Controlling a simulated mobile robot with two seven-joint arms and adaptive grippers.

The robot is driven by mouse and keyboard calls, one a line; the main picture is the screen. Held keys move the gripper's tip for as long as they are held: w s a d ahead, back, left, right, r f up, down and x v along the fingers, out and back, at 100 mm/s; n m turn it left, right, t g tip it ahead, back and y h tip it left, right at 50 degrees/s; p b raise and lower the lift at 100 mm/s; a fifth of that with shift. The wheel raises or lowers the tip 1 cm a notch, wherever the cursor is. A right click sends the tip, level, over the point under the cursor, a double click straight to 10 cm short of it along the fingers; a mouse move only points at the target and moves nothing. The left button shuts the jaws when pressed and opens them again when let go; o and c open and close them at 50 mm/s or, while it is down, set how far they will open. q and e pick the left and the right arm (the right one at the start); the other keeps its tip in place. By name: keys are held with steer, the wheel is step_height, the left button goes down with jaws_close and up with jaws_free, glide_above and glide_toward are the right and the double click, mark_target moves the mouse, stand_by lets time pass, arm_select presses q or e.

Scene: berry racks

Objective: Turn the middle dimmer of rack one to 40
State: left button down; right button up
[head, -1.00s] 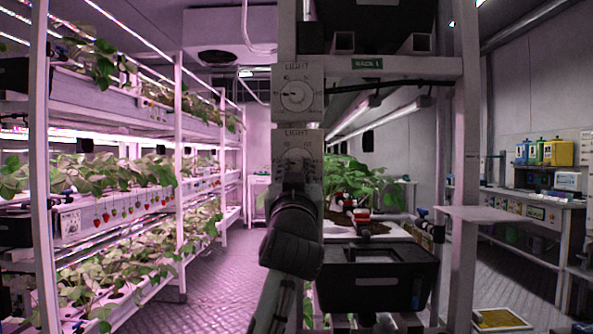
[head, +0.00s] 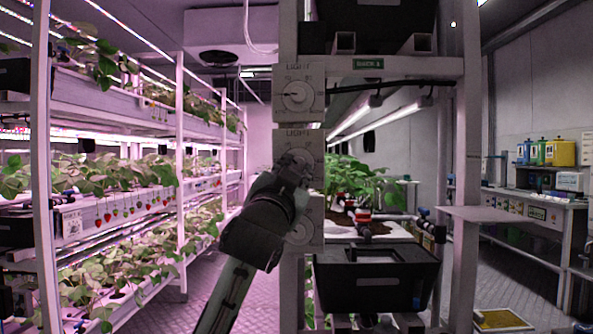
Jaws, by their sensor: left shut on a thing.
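The post of rack one carries a column of white dimmer panels, with a green "RACK 1" label (head: 367,64) beside it. The top dimmer (head: 297,95) has a round white knob with a dark pointer mark. The middle dimmer (head: 313,145) sits below it under the word LIGHT; its knob is mostly hidden by my gripper. The lower dimmer (head: 303,235) is partly hidden behind the gripper body. My left gripper (head: 296,166) reaches up from lower left, tilted, and is shut on the middle dimmer's knob. The setting cannot be read. My right gripper is not in view.
A black bin (head: 376,280) stands on the rack right of the post, below a leafy plant (head: 360,180) and red-handled valves. A white side shelf (head: 490,214) juts out to the right. Planted racks (head: 120,205) line the left, with open floor between.

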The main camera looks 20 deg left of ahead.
arm_select(q)
steer(key=m+h, duration=0.1)
steer(key=m, duration=0.2)
steer(key=m+g+h, duration=0.1)
steer(key=m, duration=0.2)
steer(key=shift+a+r+h, duration=0.1)
steer(key=shift+a+h, duration=0.05)
steer(key=shift+h, duration=0.25)
steer(key=shift+m, duration=0.4)
steer(key=c, duration=1.3)
jaws_free()
steer(key=shift+o, duration=0.2)
steer(key=shift+s, duration=0.15)
steer(key=v, duration=1.2)
steer(key=shift+r, duration=0.2)
